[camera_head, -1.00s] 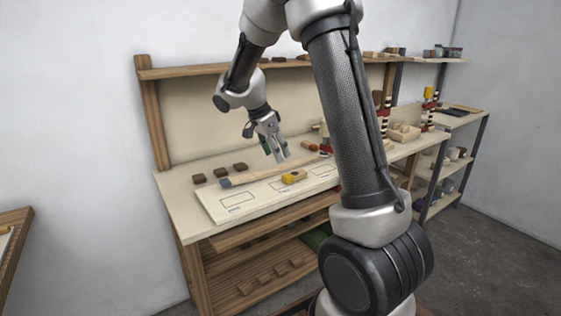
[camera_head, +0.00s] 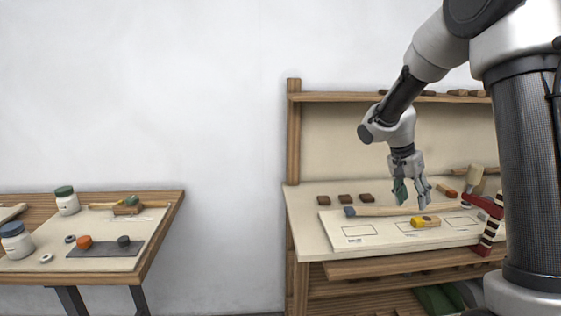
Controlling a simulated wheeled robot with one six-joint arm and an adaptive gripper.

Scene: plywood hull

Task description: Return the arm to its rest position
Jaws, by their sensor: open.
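My gripper (camera_head: 411,199) is open and empty. It points down above the workbench (camera_head: 303,226), near the back of a pale board (camera_head: 335,231) with marked rectangles. A yellow object (camera_head: 427,221) lies on the board, below and slightly right of my fingertips. A long wooden-handled tool (camera_head: 375,211) lies behind it, close under the fingers in the picture; I cannot tell if they touch. My arm rises from the right side of the view and bends down to the gripper.
Several dark brown blocks (camera_head: 345,199) sit at the bench's back left. A striped red, white and black object (camera_head: 489,226) stands right, partly behind my arm. A shelf (camera_head: 340,97) runs above. Left, a separate table (camera_head: 160,208) holds jars (camera_head: 67,203). Wall and a gap lie between.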

